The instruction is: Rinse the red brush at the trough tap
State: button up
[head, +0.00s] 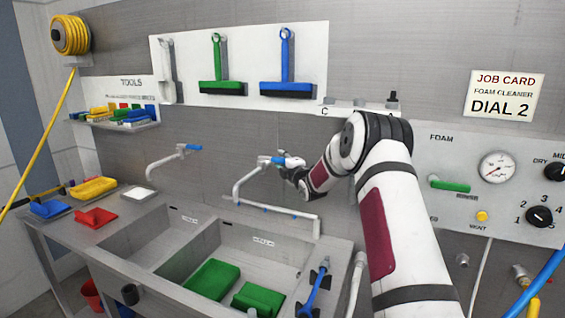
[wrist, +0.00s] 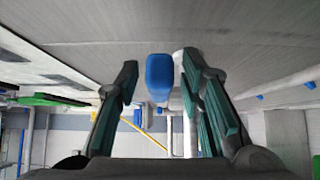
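A red tool (head: 95,218), which looks like the red brush, lies on the left ledge of the trough (head: 140,222). The right tap (head: 240,186) has a blue lever (head: 264,160) and reaches over the right basin. My gripper (head: 288,163) is at this lever, high against the wall. In the wrist view my gripper (wrist: 160,70) has its two fingers apart, with the blue lever (wrist: 159,75) between them. A gap shows at the left finger; contact at the right one is unclear. No water is visible at the spout.
A second tap (head: 165,164) stands left over the left basin. Green blocks (head: 212,278) lie in the right basin. A blue tool (head: 316,288) rests on the trough's right edge. A foam panel (head: 450,150) is on the right wall; hanging tools (head: 287,65) are above.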

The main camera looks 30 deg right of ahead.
grip_shut()
jog(key=shift+a, duration=0.1)
jog(key=shift+s+a+m+h, duration=0.1)
jog(key=shift+a+m+h, duration=0.2)
jog(key=shift+a+h, duration=0.15)
jog(key=shift+s+a+m+g+h, duration=0.2)
jog(key=shift+a+m+g+h, duration=0.15)
jog(key=shift+m+h, duration=0.55)
jog(key=shift+s+a+m+g+h+b, duration=0.2)
jog(key=shift+s+m+g+h+b, duration=0.1)
jog(key=shift+h, duration=0.65)
